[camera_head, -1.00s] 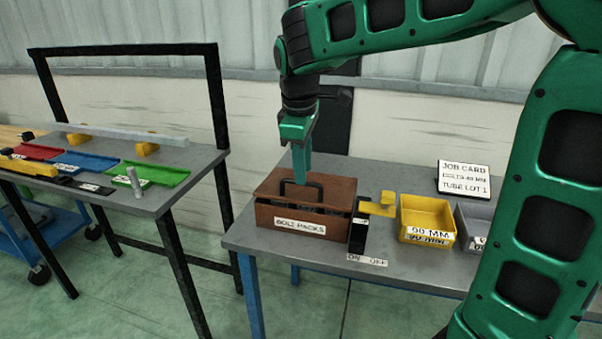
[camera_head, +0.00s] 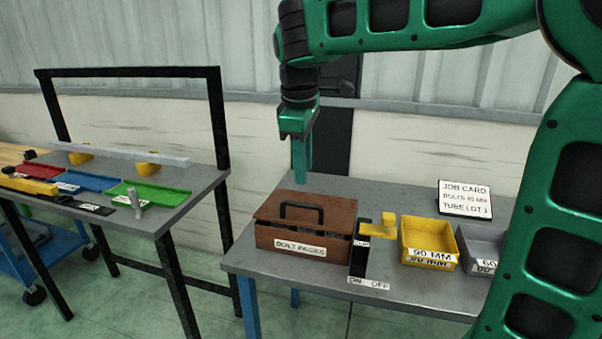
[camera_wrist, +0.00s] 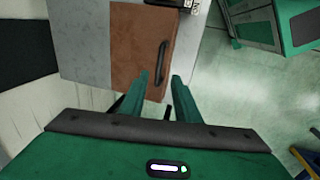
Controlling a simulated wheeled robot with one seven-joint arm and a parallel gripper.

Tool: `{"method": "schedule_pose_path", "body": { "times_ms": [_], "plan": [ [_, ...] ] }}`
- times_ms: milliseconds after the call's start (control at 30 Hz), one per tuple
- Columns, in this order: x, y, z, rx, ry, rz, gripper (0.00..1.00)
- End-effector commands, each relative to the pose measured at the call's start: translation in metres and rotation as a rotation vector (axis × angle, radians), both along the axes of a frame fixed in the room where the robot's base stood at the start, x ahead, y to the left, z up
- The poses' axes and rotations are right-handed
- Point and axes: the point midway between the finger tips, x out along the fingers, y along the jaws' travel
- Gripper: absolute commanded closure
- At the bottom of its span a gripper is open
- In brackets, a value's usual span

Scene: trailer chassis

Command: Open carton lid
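The brown carton (camera_head: 285,237) labelled BOLT PACKS stands at the left of the grey bench. Its lid (camera_head: 335,213) lies over the top, with a dark gap under its front edge. A black handle (camera_head: 302,206) stands up on the lid. My gripper (camera_head: 300,182) points down above and behind the handle, apart from it. In the wrist view my gripper (camera_wrist: 164,82) has its two green fingers spread with nothing between them. The carton lid (camera_wrist: 133,45) and its handle (camera_wrist: 161,62) lie beyond the fingertips there.
Right of the carton are a black-and-yellow switch (camera_head: 361,250), a yellow bin (camera_head: 430,243), a grey bin (camera_head: 480,245) and a job card (camera_head: 465,199). Another table (camera_head: 180,205) with coloured trays stands left across a floor gap.

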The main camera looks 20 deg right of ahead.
Motion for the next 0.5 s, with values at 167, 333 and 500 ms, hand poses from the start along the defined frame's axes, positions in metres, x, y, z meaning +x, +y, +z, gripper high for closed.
{"method": "schedule_pose_path", "body": {
  "times_ms": [167, 333, 500],
  "plan": [
    [0.000, 0.001, 0.011, -0.001, -0.001, 0.000, 0.71],
    [-0.001, 0.001, 0.021, 0.000, 0.000, 0.000, 0.71],
    [-0.001, 0.001, 0.026, 0.000, 0.000, -0.001, 0.71]
  ]
}}
